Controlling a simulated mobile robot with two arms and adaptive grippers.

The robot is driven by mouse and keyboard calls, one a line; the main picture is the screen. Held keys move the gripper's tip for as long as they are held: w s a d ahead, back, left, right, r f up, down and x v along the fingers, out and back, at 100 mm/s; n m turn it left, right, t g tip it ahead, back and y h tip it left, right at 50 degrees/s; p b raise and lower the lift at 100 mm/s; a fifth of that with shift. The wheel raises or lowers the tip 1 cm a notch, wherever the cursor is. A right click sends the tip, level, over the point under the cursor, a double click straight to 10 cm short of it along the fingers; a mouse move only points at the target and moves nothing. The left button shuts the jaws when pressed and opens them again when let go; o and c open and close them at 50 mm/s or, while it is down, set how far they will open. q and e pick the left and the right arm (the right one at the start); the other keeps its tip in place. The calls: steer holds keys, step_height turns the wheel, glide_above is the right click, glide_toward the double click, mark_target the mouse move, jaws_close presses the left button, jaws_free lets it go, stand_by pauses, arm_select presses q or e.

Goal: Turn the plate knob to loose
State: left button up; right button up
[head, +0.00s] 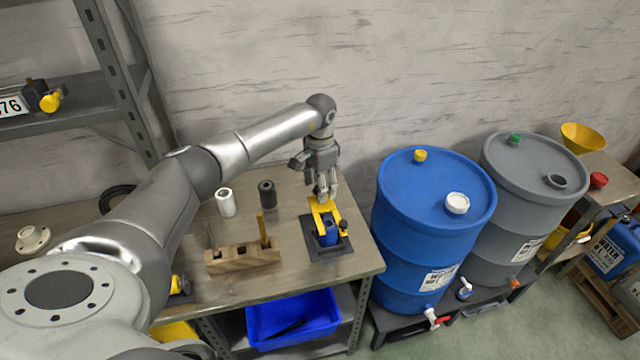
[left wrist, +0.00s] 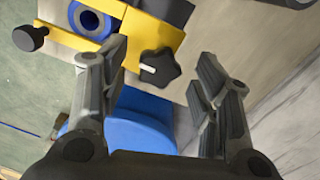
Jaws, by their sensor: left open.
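A black lobed knob (left wrist: 160,68) with a white mark sits on a yellow plate (left wrist: 130,30) in the left wrist view. The yellow plate also shows in the head view (head: 317,208), on a dark base (head: 318,249) around a blue cylinder (head: 329,233). My left gripper (head: 323,196) points down over the plate's far end. In the left wrist view its open fingers (left wrist: 163,62) lie on either side of the lobed knob, with gaps; I cannot tell any contact. In the head view the fingers hide this knob. A second, smaller black knob (left wrist: 30,37) sticks out at the plate's side.
A wooden block with tools (head: 242,259), a white cylinder (head: 226,202) and a dark cylinder (head: 267,194) stand left of the fixture on the bench. A blue drum (head: 430,225) stands close to the bench's right edge. The wall is behind.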

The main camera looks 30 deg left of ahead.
arm_select(q)
step_height(320, 180, up, 12)
stand_by(0.6)
